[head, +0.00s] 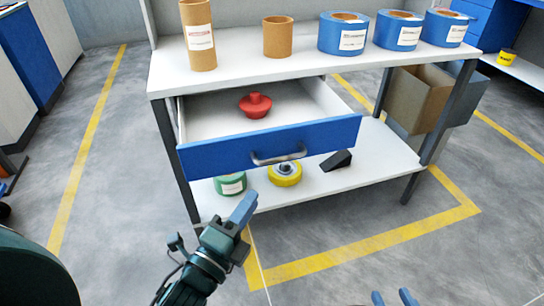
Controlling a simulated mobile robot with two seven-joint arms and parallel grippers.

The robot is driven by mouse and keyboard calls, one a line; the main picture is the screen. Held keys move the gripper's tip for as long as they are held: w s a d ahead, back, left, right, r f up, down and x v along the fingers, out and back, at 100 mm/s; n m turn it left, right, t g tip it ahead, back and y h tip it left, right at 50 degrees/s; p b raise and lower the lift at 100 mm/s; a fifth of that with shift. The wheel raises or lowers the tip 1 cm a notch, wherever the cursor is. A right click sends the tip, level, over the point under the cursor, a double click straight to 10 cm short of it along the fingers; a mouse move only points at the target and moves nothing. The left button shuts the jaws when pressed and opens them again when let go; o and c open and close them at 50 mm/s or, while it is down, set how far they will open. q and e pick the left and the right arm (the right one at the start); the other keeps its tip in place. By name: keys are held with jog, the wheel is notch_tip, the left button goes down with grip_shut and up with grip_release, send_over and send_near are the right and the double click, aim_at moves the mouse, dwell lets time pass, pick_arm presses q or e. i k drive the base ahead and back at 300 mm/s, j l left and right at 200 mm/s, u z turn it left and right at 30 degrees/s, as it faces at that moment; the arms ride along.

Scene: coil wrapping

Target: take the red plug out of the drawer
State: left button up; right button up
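The red plug (256,105) sits inside the open drawer (270,147), towards its back left, with its knob facing up. The drawer has a blue front with a grey bar handle (278,156) and hangs under the white table top. My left gripper (241,212) is in front of and below the drawer, apart from it. Its blue fingers appear together from this angle, so its opening cannot be judged. My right gripper (394,299) shows only its two blue fingertips at the bottom edge. They stand apart with nothing visible between them.
Cardboard tubes (198,36) and (278,37) and several blue coils (342,34) stand on the table top (300,62). The lower shelf (375,155) holds a green coil (230,184), a yellow coil (284,174) and a black wedge (336,160). An open cardboard box (415,100) is at right.

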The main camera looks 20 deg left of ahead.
aim_at(256, 105)
jog(key=k+j, duration=0.15)
jog(key=k, duration=0.35)
jog(key=k+j, duration=0.15)
jog(key=k, duration=0.35)
